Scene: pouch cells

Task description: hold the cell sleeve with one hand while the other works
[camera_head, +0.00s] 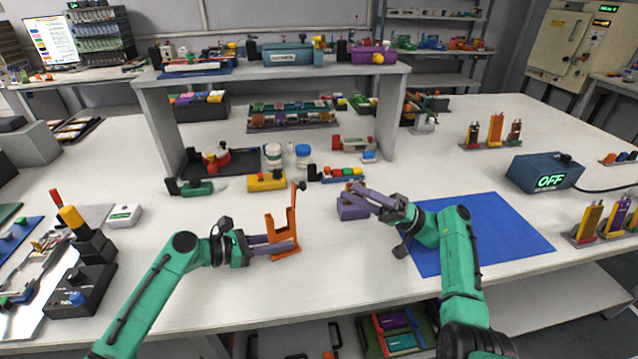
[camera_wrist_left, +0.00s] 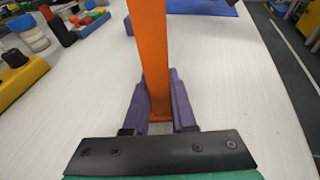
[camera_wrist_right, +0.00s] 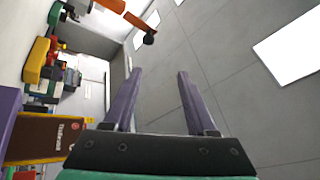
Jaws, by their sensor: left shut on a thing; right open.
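The orange cell sleeve (camera_head: 284,236) is an open upright frame above the white table. It also shows in the left wrist view (camera_wrist_left: 152,55), between the purple fingers. My left gripper (camera_head: 272,245) is shut on its lower part. My right gripper (camera_head: 358,190) is open and empty above a purple block (camera_head: 352,209). In the right wrist view its fingers (camera_wrist_right: 159,75) are apart with nothing between them. A brown labelled piece (camera_wrist_right: 45,138) lies beside a purple surface at the left of that view; I cannot tell whether it is a cell.
A blue mat (camera_head: 490,238) lies at the right, partly under my right arm. A box reading OFF (camera_head: 545,172) stands behind it. Upright coloured cells in stands (camera_head: 496,130) are at the back right. A shelf (camera_head: 270,72) spans the back. Tools lie at the far left.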

